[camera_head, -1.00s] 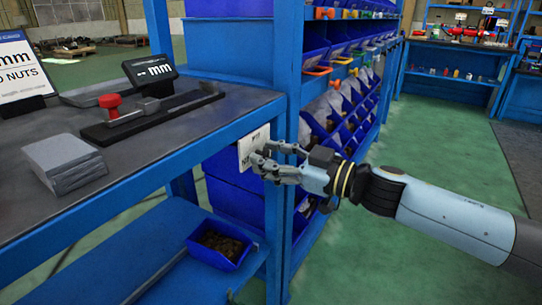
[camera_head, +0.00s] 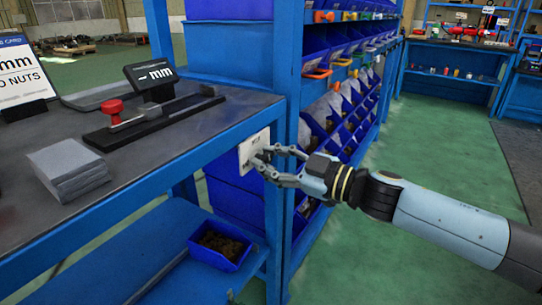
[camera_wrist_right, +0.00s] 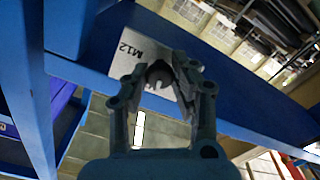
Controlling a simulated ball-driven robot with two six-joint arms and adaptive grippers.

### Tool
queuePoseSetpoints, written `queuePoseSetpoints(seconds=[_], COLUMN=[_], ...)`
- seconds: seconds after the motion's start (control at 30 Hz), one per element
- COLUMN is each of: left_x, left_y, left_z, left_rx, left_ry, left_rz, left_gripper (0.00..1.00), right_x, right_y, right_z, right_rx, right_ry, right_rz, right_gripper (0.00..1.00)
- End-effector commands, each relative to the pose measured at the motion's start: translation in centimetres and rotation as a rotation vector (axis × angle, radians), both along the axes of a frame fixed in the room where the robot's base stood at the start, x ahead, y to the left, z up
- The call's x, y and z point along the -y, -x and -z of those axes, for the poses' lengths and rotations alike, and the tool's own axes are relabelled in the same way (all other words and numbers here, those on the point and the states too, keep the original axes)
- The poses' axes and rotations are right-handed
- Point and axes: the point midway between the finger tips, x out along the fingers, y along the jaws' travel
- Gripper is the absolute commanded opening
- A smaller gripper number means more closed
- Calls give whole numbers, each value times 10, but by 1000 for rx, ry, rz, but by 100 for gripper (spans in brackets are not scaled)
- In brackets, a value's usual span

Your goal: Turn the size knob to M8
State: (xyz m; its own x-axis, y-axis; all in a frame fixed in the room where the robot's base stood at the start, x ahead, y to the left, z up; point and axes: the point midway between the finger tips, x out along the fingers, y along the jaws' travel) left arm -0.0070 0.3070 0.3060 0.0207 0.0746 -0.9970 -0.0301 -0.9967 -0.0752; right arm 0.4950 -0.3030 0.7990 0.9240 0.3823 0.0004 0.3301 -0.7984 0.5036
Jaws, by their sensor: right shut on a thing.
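The size knob (camera_wrist_right: 158,74) is a dark round piece on a pale plate (camera_wrist_right: 128,50) in the right wrist view. The plate reads M12 beside the knob; other markings are hidden or cannot be read. In the head view the plate (camera_head: 246,152) is fixed at the front right end of the grey-topped bench. My right gripper (camera_head: 262,164) is at the plate, and in the wrist view its fingers (camera_wrist_right: 160,82) are shut around the knob, one on each side. My left gripper is not in view.
On the bench stand a measuring slide with a red knob (camera_head: 112,108), a display reading "- mm" (camera_head: 152,76), and a stack of grey cards (camera_head: 66,166). A blue bin (camera_head: 220,246) sits on the shelf below. Blue bin racks (camera_head: 330,110) stand behind my gripper.

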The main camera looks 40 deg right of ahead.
Motion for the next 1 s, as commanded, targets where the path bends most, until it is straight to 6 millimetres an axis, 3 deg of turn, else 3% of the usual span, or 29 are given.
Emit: queuePoseSetpoints(seconds=[0.4,1.0], left_x=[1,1], left_y=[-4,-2], left_z=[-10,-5], left_rx=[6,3], left_ry=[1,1], left_rz=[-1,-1], left_gripper=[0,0], right_x=[-1,-1], right_y=[0,1], right_z=[0,3], right_rx=[149,352], right_ry=[361,857], right_rz=[0,-2], right_gripper=[0,0])
